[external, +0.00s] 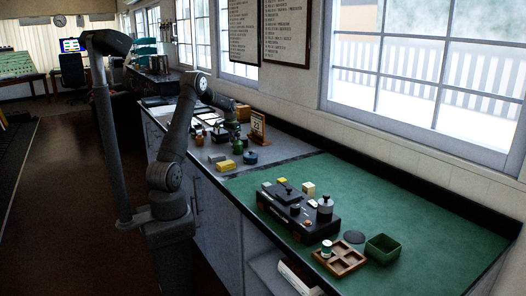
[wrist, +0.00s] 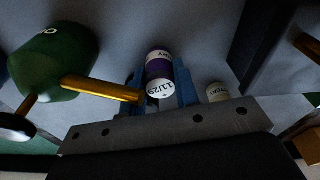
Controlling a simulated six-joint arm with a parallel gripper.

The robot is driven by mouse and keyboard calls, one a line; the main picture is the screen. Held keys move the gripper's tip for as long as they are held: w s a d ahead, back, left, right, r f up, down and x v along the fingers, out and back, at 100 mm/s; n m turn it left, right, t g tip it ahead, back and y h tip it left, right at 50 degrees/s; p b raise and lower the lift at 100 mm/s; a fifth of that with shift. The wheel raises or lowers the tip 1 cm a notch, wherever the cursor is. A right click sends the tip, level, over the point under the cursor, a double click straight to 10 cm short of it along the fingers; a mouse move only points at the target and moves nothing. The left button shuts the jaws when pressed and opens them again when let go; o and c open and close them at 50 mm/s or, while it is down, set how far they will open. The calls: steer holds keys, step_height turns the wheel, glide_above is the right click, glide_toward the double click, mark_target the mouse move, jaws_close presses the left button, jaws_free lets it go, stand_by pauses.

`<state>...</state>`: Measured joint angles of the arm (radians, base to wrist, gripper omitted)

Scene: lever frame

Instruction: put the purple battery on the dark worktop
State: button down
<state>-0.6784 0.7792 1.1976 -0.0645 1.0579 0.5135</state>
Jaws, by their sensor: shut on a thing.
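The purple battery (wrist: 158,70) has a purple band and white printed ends. It sits between the blue fingers of my gripper (wrist: 161,92) in the wrist view, and the gripper is shut on it. In the external view my gripper is small and dark over the grey worktop; the battery cannot be made out there. The dark worktop (external: 284,146) is the grey bench section behind the green mat. A grey surface also fills the background of the wrist view. I cannot tell whether the battery touches it.
A green can (wrist: 50,60) with a brass spout is close left of the battery. A pale printed cylinder (wrist: 217,95) is at its right. A yellow block (external: 225,165), blue round thing (external: 250,158) and calendar (external: 258,125) stand nearby. The green mat (external: 420,215) has free room.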

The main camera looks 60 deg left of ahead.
steer(key=shift+f, duration=0.1)
steer(key=c, duration=1.1)
jaws_free()
steer(key=shift+o, duration=0.4)
step_height(320, 180, up, 12)
steer(key=s, duration=0.1)
steer(key=shift+s+d, duration=0.15)
steer(key=shift+s, duration=0.05)
